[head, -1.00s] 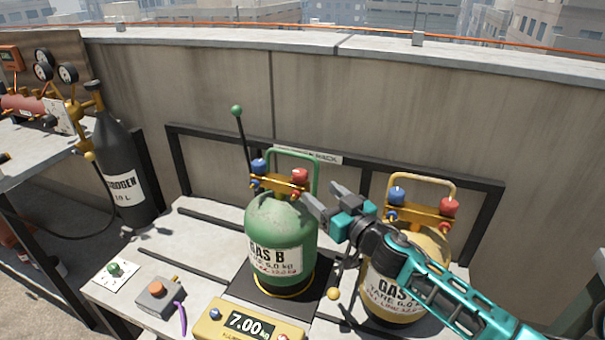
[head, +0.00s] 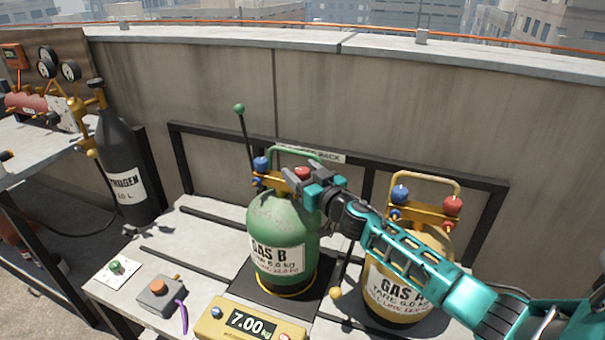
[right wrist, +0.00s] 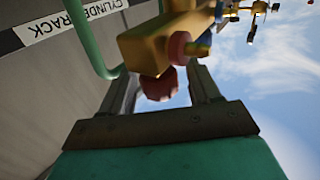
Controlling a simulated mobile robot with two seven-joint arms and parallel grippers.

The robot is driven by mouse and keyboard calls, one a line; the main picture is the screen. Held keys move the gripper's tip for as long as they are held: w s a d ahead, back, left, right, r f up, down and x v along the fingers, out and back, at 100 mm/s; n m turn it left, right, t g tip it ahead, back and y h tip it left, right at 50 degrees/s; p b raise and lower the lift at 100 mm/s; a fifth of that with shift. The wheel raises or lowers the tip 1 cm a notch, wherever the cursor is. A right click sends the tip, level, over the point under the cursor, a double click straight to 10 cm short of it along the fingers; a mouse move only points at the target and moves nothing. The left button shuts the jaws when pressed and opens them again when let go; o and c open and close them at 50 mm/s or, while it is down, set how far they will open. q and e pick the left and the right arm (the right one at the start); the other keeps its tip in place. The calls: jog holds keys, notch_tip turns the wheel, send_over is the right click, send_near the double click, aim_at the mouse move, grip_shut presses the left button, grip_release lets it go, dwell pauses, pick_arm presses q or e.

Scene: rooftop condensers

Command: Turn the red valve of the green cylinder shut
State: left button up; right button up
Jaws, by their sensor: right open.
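The green cylinder (head: 283,222), labelled GAS B, stands upright on a dark scale plate (head: 247,283). Its brass valve block carries a blue valve (head: 261,163) on the left and the red valve (head: 302,172) on the right. My right gripper (head: 293,181) is at the red valve, its fingers partly covering it. In the right wrist view the red valve (right wrist: 159,85) shows between the two open fingers, with a visible gap on each side. Whether a finger touches it I cannot tell. My left gripper is not in view.
A black cylinder (head: 121,165) stands left. A green-knobbed lever (head: 240,110) rises behind the green cylinder.

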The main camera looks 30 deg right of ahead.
jog(key=shift+c, duration=0.2)
jog(key=c, duration=0.9)
